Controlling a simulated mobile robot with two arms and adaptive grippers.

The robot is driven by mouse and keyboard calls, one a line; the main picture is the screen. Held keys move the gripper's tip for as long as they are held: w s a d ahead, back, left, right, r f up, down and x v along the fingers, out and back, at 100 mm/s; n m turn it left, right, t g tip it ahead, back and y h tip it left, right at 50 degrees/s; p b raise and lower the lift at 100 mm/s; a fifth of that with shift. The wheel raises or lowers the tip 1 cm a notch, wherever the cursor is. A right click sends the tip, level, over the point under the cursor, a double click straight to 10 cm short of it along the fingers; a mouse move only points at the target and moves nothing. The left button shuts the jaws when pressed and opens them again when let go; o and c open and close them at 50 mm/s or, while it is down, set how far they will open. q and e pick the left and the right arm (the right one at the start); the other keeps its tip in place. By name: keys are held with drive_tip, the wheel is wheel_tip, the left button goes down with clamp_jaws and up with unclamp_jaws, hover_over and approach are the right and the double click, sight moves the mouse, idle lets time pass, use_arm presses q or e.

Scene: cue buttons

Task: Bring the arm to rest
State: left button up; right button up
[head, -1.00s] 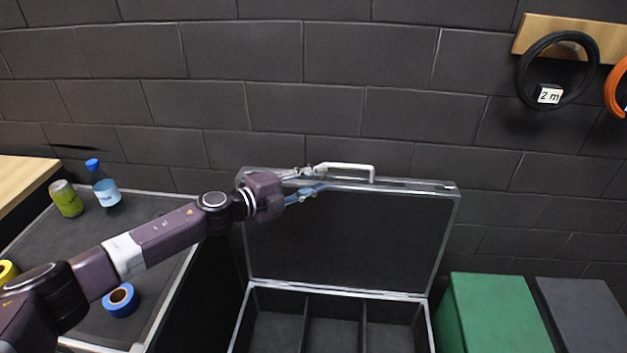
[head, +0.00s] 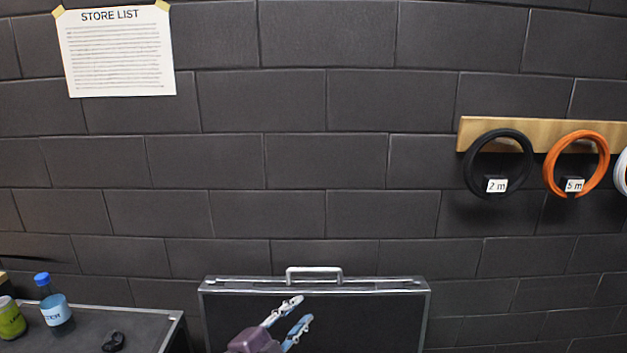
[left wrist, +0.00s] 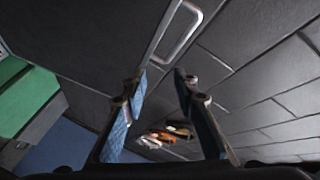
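My left gripper (head: 303,309) is in front of the raised lid of a case (head: 375,318), below the lid's top edge and handle (head: 314,271). Its two fingers are apart, with nothing between them. In the left wrist view the open fingers (left wrist: 160,78) also show empty, and the lid handle (left wrist: 181,34) lies beyond them. Most of my left arm is below the head picture. My right gripper is in neither view.
A blue-capped bottle (head: 55,306), a green can (head: 10,318) and a small black object (head: 113,342) are on the bench at left. Black (head: 500,164) and orange (head: 577,163) coils hang on a wall rail (head: 470,131). A store list (head: 116,50) is on the wall.

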use_arm(q)
drive_tip(key=s+a+f+n+g+y, duration=0.2)
drive_tip(key=s+a+f+n+y, duration=0.3)
drive_tip(key=s, duration=0.4)
drive_tip(key=s+a+f+n+g+y, duration=0.25)
drive_tip(key=s+a+f+n, duration=0.25)
drive_tip(key=s+f+n, duration=0.3)
drive_tip(key=s+a+f+n+g, duration=0.1)
drive_tip(key=s+a+f+g, duration=0.15)
drive_tip(key=s, duration=0.85)
drive_tip(key=s+a+f+n+g, duration=0.15)
drive_tip(key=s+a+g, duration=0.25)
drive_tip(key=s, duration=0.7)
drive_tip(key=shift+m+g+y, duration=0.25)
drive_tip(key=shift+g+y, duration=0.1)
drive_tip(key=shift+g, duration=0.35)
drive_tip(key=f, duration=0.9)
drive_tip(key=s+f+b, duration=0.1)
drive_tip(key=f, duration=0.8)
drive_tip(key=f+b, duration=0.1)
drive_tip(key=f, duration=0.8)
drive_tip(key=shift+s+f, duration=0.3)
drive_tip(key=shift+f, duration=0.05)
drive_tip(key=s+a+f+g+b, duration=0.1)
drive_tip(key=s+a+f, duration=0.2)
drive_tip(key=s+f, duration=1.4)
drive_tip(key=shift+s+f+b, duration=0.25)
drive_tip(key=shift+f+b, duration=0.1)
drive_tip(key=shift+f, duration=0.45)
